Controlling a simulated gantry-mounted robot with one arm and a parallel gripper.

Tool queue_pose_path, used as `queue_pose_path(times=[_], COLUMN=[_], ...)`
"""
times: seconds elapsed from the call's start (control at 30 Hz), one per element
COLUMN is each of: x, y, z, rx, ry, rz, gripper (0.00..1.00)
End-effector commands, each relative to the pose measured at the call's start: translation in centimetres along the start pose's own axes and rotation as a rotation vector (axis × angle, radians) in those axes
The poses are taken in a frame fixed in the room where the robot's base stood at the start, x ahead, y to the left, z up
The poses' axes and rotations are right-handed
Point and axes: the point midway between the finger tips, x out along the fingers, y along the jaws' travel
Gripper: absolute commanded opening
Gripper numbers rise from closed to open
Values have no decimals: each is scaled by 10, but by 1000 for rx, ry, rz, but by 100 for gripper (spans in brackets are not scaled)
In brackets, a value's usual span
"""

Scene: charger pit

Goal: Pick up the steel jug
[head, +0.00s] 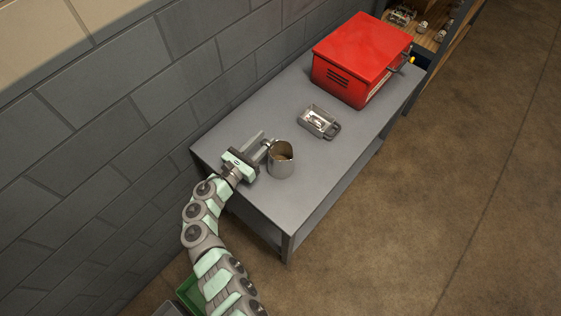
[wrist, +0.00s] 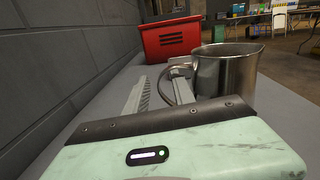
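The steel jug (head: 280,165) stands upright on the grey table, open at the top, with something brownish showing inside. In the wrist view the jug (wrist: 228,75) is at the right, its handle curving left toward my fingers. My gripper (head: 264,143) is low over the table, just left of the jug on its handle side. In the wrist view my gripper (wrist: 160,82) is open, with a gap between its two fingers. The outer curve of the handle appears between them, and the right finger overlaps the handle loop. I cannot tell whether they touch.
The grey table (head: 232,155) runs along a block wall (head: 130,130). A large red box (head: 362,55) with vents stands at the far end. The table's front right part is clear.

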Motion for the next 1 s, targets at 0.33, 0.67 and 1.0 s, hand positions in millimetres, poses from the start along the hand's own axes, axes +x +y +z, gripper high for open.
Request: queue_pose_path(times=[0.33,0.67,1.0], x=[21,21,21], y=[0,0,0], z=[-1,-1,-1], rx=[0,0,0], ry=[1,1,1], rz=[1,1,1], gripper=[30,6,0])
